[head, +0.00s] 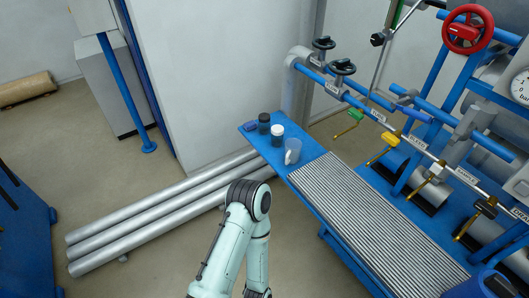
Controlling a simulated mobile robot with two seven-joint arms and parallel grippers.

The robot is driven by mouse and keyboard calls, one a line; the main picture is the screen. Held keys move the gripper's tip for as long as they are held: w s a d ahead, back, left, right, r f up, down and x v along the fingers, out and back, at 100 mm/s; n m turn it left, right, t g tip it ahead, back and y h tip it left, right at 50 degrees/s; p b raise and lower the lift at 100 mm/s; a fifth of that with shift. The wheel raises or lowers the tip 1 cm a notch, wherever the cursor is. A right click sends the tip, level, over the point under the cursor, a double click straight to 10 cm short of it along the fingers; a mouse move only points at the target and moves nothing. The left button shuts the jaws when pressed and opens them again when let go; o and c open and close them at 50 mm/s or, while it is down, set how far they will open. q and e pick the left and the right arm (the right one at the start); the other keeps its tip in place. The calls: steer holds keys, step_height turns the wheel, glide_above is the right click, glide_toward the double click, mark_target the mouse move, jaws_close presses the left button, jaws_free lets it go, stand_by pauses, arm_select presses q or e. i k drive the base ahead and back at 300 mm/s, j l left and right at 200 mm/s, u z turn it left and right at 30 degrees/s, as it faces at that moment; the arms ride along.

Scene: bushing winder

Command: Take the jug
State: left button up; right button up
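The jug (292,151) is a small translucent white vessel. It stands upright on the blue end of the bench (311,149), beside a white-lidded dark jar (277,136). One of my arms, pale green with a dark joint, rises from the bottom middle of the head view and bends back down. The joint is below and left of the jug, apart from it. No gripper fingers show, so neither gripper can be seen. Nothing is touching the jug.
A dark jar (264,124) and a small blue item (250,127) stand near the jug. A ribbed grey mat (375,220) covers the bench to the right. Silver pipes (150,220) lie on the floor at left. Valves and a red handwheel (467,29) are at right.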

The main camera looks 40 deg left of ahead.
mark_target(293, 148)
steer(key=u, duration=1.25)
steer(key=i, duration=0.3)
steer(key=i+l+u, duration=0.1)
steer(key=i+u, duration=0.3)
steer(key=i+l+u, duration=0.2)
steer(key=u, duration=0.15)
